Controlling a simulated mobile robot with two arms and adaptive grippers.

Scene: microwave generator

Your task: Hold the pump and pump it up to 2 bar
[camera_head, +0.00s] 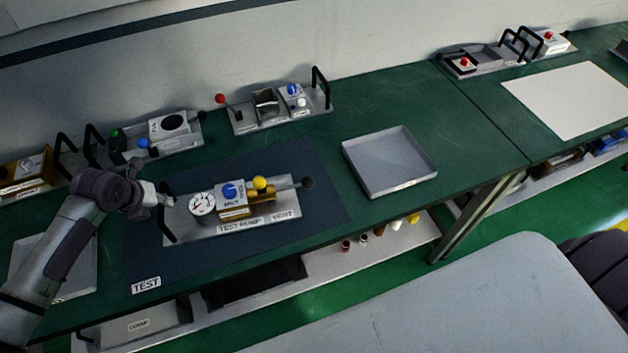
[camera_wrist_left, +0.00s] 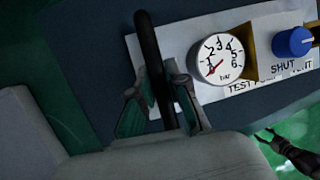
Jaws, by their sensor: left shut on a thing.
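The test pump (camera_head: 232,223) is a grey plate on the dark mat. It carries a round gauge (camera_head: 202,205), a blue knob (camera_head: 229,192), a yellow knob (camera_head: 260,183) and a lever with a black ball end (camera_head: 307,182). My left gripper (camera_head: 167,201) is shut on the black handle (camera_wrist_left: 150,60) at the plate's left end. In the left wrist view the gauge (camera_wrist_left: 220,61) reads in bar. Its red needle points to the lower left, near the bottom of the scale. My right gripper (camera_wrist_left: 268,137) shows small and dark at the lower right there; its finger opening is unclear.
An empty grey tray (camera_head: 388,163) stands right of the mat (camera_head: 140,262). Other plates with handles (camera_head: 278,108) line the wall. A shelf (camera_head: 400,243) runs below the green bench. A pale tabletop (camera_head: 470,300) is in front. The bench (camera_head: 400,110) behind the tray is clear.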

